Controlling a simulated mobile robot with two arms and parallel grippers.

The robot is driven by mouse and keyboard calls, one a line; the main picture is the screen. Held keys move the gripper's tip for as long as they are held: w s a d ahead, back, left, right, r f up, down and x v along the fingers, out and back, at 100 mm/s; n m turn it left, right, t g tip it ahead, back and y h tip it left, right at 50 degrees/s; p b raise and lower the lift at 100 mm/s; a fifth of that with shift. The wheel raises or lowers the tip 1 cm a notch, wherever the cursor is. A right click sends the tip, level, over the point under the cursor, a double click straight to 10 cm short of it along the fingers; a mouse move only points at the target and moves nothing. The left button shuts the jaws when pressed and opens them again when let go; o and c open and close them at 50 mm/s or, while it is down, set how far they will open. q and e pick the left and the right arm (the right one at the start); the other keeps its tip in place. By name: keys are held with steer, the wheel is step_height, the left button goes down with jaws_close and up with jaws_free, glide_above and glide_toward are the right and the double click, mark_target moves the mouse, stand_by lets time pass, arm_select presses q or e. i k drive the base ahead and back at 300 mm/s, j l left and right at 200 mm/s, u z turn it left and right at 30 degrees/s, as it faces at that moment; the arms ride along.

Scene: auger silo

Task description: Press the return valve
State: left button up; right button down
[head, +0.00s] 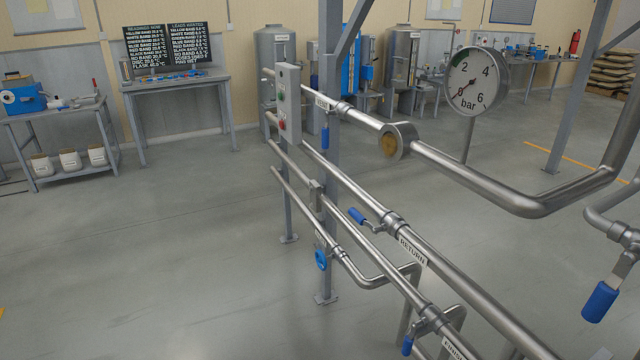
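The return valve (392,225) sits on a steel pipe in the middle of the head view, just up-left of a label reading RETURN (412,250). Its blue lever handle (357,215) points to the left, across the pipe's line. Neither of my grippers is in the head view, and nothing touches the valve.
Other blue handles hang nearby: a lever on the upper pipe (325,137), a round knob (321,260), a lower lever (407,345) and a large lever at right (600,301). A pressure gauge (476,82) and button box (288,103) stand above. Floor at left is clear.

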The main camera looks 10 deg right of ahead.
mark_target(355, 214)
steer(key=i+j, duration=0.5)
steer(key=i+j+z, duration=0.1)
steer(key=i+j, duration=0.4)
steer(key=j, duration=0.1)
